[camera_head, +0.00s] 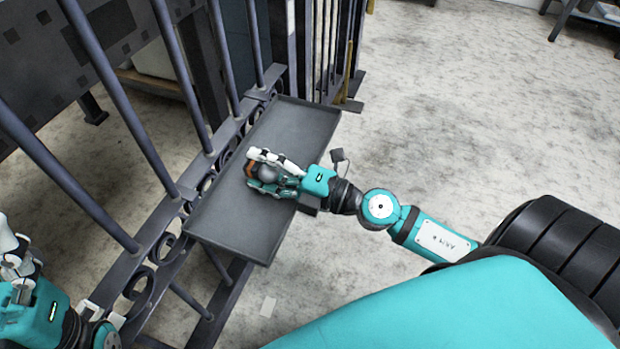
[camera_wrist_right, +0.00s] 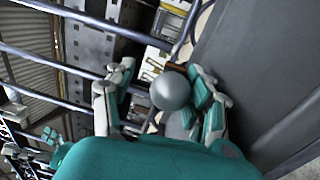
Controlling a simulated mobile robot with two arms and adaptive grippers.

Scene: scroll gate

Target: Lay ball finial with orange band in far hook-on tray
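The ball finial (camera_head: 268,173) has a grey ball and an orange band (camera_head: 250,170); its ball also shows in the right wrist view (camera_wrist_right: 171,91). It is between the fingers of my right gripper (camera_head: 262,172), over the middle of the grey hook-on tray (camera_head: 300,118). In the right wrist view one finger is close against the ball and a gap shows at the other, so the gripper looks open around it. I cannot tell whether the finial touches the tray floor. My left gripper (camera_head: 18,262) is at the lower left, partly cut off, far from the tray.
The tray hangs along a dark metal gate (camera_head: 120,110) with slanted bars and scroll rings. More upright bars (camera_head: 330,50) stand at the back. The rest of the tray floor looks bare. Open concrete floor lies to the right.

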